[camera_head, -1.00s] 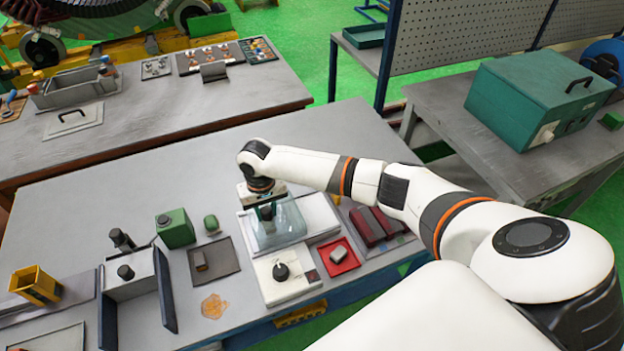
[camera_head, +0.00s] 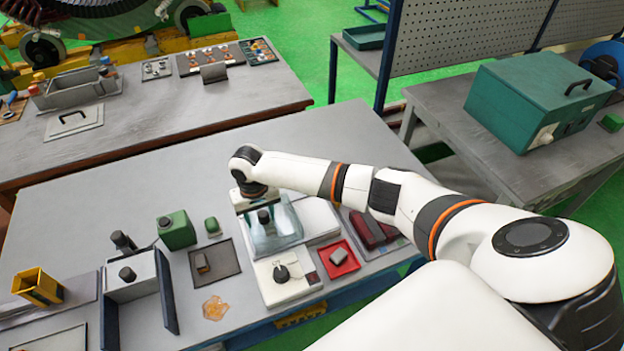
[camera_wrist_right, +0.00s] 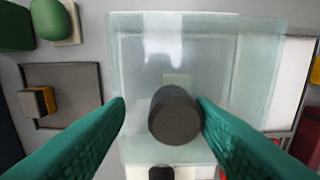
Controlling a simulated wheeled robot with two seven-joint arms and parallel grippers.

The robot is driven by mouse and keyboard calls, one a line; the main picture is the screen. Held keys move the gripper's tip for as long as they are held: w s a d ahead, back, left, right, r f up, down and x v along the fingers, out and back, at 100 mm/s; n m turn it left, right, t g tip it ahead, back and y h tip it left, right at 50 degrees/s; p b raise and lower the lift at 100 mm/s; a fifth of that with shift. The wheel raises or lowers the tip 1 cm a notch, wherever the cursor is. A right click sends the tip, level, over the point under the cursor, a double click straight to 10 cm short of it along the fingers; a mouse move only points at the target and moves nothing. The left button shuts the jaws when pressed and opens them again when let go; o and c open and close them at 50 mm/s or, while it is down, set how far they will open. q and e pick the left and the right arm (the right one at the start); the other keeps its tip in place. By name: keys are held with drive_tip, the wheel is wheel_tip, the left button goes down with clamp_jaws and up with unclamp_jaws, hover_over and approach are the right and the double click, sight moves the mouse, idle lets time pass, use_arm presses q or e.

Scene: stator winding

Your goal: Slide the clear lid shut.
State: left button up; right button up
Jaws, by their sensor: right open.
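The clear lid (camera_head: 286,228) is a glassy, see-through cover on the white unit (camera_head: 318,217) near the middle of the table; it also fills the middle of the right wrist view (camera_wrist_right: 220,60). A dark round knob (camera_wrist_right: 175,116) stands on the lid and shows in the head view (camera_head: 264,216). My right gripper (camera_wrist_right: 162,108) is open, with its teal fingers on either side of the knob. The right finger is close against the knob, and a gap shows on the left. Whether it touches is unclear. My left gripper is out of view.
A white panel with a black dial (camera_head: 281,272) lies in front of the lid. A red tray (camera_head: 338,259) is to its right. A dark tray (camera_head: 214,262) and green box (camera_head: 177,230) are to its left. The table behind is clear.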

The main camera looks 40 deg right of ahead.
drive_tip(key=shift+r+p, duration=0.7)
drive_tip(key=shift+r, duration=0.2)
wheel_tip(320, 180, up, 2)
drive_tip(key=shift+p, duration=0.4)
drive_tip(key=shift+w+r, duration=0.1)
drive_tip(key=shift+r, duration=0.9)
